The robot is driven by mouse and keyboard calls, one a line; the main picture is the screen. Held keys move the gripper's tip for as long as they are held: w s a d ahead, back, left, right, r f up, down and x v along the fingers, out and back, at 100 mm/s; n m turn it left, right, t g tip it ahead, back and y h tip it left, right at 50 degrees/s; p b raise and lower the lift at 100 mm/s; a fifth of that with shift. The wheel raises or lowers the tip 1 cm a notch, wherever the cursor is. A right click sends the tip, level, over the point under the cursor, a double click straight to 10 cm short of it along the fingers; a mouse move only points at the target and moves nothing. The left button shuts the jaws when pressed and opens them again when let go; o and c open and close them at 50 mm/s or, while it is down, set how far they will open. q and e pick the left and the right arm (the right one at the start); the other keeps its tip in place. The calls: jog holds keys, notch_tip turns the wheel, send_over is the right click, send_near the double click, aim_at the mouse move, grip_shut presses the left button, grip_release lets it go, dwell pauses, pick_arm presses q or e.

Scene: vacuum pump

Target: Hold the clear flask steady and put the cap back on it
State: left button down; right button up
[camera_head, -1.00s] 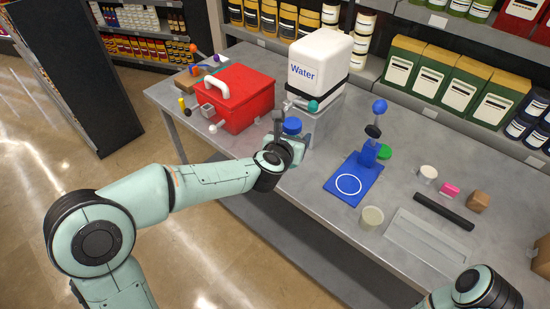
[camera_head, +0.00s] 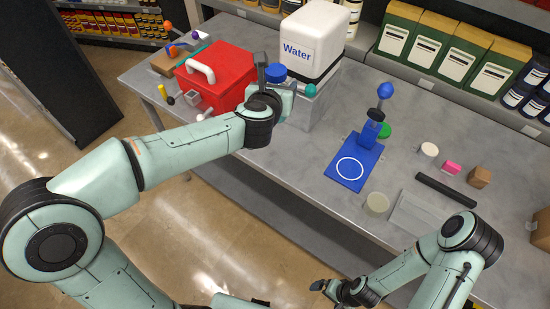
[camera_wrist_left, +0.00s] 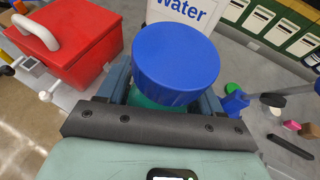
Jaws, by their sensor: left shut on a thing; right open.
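The flask shows as a wide round blue cap (camera_wrist_left: 176,62) over a narrow strip of greenish body (camera_wrist_left: 150,99) in the left wrist view. Most of the body is hidden by my gripper. My left gripper (camera_wrist_left: 163,97) is shut on the flask, one finger on each side below the cap. In the head view the blue cap (camera_head: 275,73) shows above my left gripper (camera_head: 272,90), between the red box and the water container. The cap sits over the flask's top; whether it is seated cannot be told. My right gripper (camera_head: 330,289) is open and empty, in front of the table.
A red box (camera_head: 212,88) and a white water container (camera_head: 312,43) stand close to my left gripper. A blue stand (camera_head: 352,168) with a white ring is mid-table. A pale cup (camera_head: 377,204), a dark bar (camera_head: 445,190) and small blocks lie right of it.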

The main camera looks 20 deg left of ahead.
pick_arm(q)
notch_tip(320, 180, down, 8)
jog(key=b, duration=0.3)
jog(key=shift+f, duration=0.25)
notch_tip(320, 180, down, 7)
jog(key=b, duration=0.1)
pick_arm(e)
jog(key=s+f, duration=0.4)
jog(key=f, duration=0.1)
jog(key=shift+f+g, duration=0.3)
jog(key=shift+f, duration=0.05)
pick_arm(q)
jog(key=shift+w+f, duration=0.1)
jog(key=shift+f, duration=0.05)
jog(key=shift+f+b, duration=0.45)
jog(key=shift+f, duration=1.6)
pick_arm(e)
jog(key=shift+s+f, duration=0.15)
jog(key=shift+f, duration=0.15)
jog(key=shift+f, duration=0.1)
